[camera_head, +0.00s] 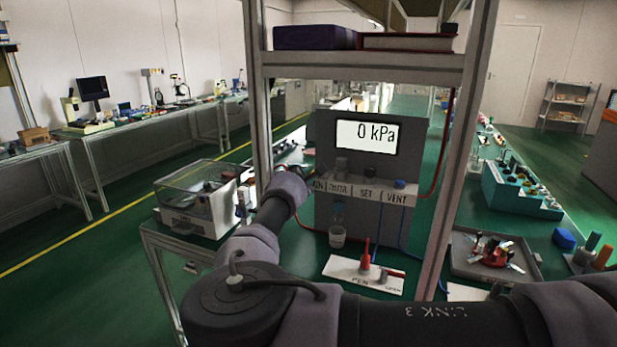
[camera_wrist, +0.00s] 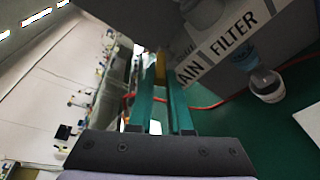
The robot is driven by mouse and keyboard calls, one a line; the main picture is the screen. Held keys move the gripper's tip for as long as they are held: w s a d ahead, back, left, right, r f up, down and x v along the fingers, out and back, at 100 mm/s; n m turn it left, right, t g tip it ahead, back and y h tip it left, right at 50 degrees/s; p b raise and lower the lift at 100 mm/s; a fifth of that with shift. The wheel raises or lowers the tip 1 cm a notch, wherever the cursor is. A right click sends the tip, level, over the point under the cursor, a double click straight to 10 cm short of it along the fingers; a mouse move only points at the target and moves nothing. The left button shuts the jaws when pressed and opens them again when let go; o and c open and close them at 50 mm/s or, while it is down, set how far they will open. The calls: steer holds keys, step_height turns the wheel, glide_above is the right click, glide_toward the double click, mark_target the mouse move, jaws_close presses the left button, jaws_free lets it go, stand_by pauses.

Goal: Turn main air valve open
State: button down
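The grey air panel (camera_head: 369,150) stands under a shelf, with a display (camera_head: 366,137) reading 0 kPa. Its label strip (camera_head: 397,198) names a main part, filter, set and vent. In the head view my arm hides the main valve and most of its label. In the wrist view a narrow yellow piece (camera_wrist: 160,68), likely the main valve's handle, shows beside the partly visible label ending in AIN (camera_wrist: 190,70). My gripper (camera_wrist: 160,78) has two green fingers a small gap apart, with the yellow piece between their tips. I cannot tell whether they touch it.
A white board with a red pen-like part (camera_head: 365,255) lies in front. Metal shelf posts (camera_head: 467,150) flank the panel. A clear-lidded box (camera_head: 195,195) stands left, a tray (camera_head: 458,260) right.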

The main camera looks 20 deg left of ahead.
steer(key=shift+a+f, duration=0.1)
steer(key=shift+w+a+m+h, duration=0.1)
steer(key=shift+a+m+h, duration=0.25)
steer(key=shift+m+h, duration=0.6)
steer(key=c, duration=0.8)
jaws_free()
steer(key=shift+c, duration=0.2)
steer(key=v, duration=1)
steer(key=shift+s, duration=0.35)
steer(key=shift+a, duration=0.1)
steer(key=shift+c, duration=0.4)
